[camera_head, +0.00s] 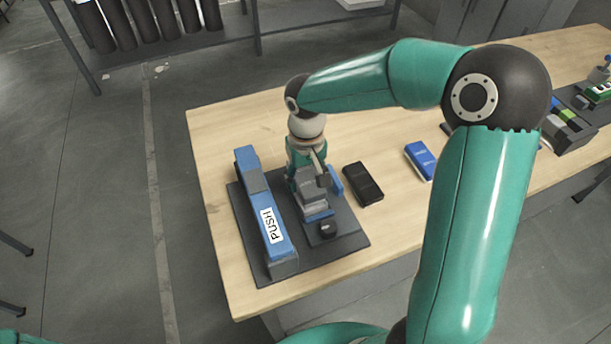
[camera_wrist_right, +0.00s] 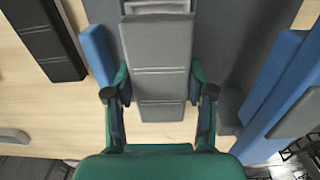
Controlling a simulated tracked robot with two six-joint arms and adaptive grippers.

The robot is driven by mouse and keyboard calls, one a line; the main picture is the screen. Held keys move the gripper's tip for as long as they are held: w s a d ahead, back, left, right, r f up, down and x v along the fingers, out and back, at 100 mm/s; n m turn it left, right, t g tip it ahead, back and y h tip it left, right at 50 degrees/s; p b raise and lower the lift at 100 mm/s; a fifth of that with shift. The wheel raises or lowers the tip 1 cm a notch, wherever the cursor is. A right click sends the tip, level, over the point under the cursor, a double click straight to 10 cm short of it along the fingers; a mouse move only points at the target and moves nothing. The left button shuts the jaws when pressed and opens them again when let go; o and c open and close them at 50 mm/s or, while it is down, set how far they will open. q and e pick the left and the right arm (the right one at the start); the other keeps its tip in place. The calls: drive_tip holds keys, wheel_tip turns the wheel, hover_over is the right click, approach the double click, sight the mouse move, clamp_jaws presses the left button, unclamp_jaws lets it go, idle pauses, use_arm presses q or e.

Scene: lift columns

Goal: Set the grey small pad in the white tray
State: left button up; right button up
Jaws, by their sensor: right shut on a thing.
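The grey small pad (camera_wrist_right: 158,50) is a ridged grey block in the right wrist view. My right gripper (camera_wrist_right: 158,92) has one finger on each side of it and is shut on it. In the head view my right gripper (camera_head: 312,178) is over the dark plate, with the grey pad (camera_head: 313,203) below it, partly hidden by the fingers. I cannot tell whether the pad touches the fixture under it. No white tray is clearly visible; a white object (camera_head: 360,3) is cut off at the top edge. My left gripper is not in view.
A black box (camera_head: 362,184) and a blue box (camera_head: 421,160) lie to the right on the wooden table (camera_head: 235,125). A bin of coloured items (camera_head: 568,130) stands far right.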

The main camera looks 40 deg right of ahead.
drive_tip(key=shift+s, duration=0.1)
idle(0.4)
drive_tip(key=shift+f+b, duration=0.55)
drive_tip(key=shift+b, duration=0.25)
idle(1.3)
idle(0.3)
drive_tip(key=o, duration=1.3)
drive_tip(key=shift+c, duration=0.2)
drive_tip(key=o, duration=0.3)
drive_tip(key=shift+r, duration=0.15)
drive_tip(key=shift+r+p, duration=2.8)
drive_tip(key=shift+r, duration=0.85)
